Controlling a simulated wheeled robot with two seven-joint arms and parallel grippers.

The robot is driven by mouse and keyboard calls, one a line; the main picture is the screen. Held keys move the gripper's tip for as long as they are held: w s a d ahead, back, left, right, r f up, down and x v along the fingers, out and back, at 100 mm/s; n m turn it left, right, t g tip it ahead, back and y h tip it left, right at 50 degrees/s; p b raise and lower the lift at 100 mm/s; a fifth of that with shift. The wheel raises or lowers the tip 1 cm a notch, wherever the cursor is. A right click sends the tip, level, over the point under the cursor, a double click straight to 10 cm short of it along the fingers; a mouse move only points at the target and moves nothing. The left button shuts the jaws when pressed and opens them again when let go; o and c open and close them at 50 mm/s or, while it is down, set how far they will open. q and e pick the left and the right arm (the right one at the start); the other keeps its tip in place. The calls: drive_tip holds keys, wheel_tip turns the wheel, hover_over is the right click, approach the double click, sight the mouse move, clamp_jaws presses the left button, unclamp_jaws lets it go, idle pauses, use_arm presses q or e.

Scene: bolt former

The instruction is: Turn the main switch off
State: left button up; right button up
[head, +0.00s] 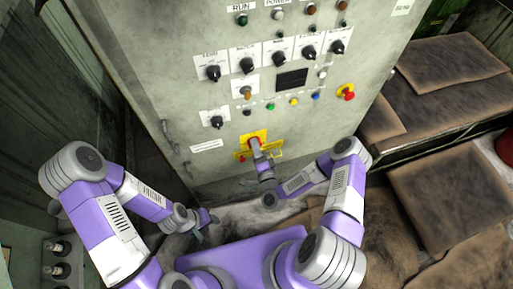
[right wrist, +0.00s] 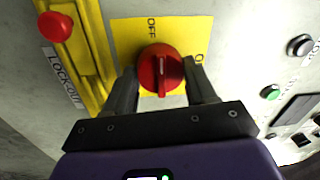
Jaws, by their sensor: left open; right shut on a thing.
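The main switch is a red rotary knob (right wrist: 160,66) on a yellow plate (right wrist: 203,30) in the right wrist view. The plate reads OFF above the knob, with a partly visible second label to the right. A white line on the knob runs nearly up and down in this view. My right gripper (right wrist: 161,80) has one finger on each side of the knob and is shut on it. In the head view the right gripper (head: 256,149) reaches the yellow plate (head: 243,153) low on the cabinet and hides most of the knob. My left gripper (head: 203,221) is open and empty, below and left of the switch.
The grey cabinet (head: 150,60) carries black selector knobs, coloured buttons and a red emergency button (head: 348,94). A yellow lock-out bar with a red knob (right wrist: 56,27) sits left of the switch plate. Brown-covered crates (head: 450,90) stand at the right.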

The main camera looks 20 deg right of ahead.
idle(0.3)
drive_tip(key=o, duration=1)
drive_tip(key=shift+o, duration=0.2)
drive_tip(key=s+p, duration=0.1)
drive_tip(key=s, duration=0.6)
drive_tip(key=shift+s+d+f, duration=0.15)
drive_tip(key=shift+s+f, duration=0.15)
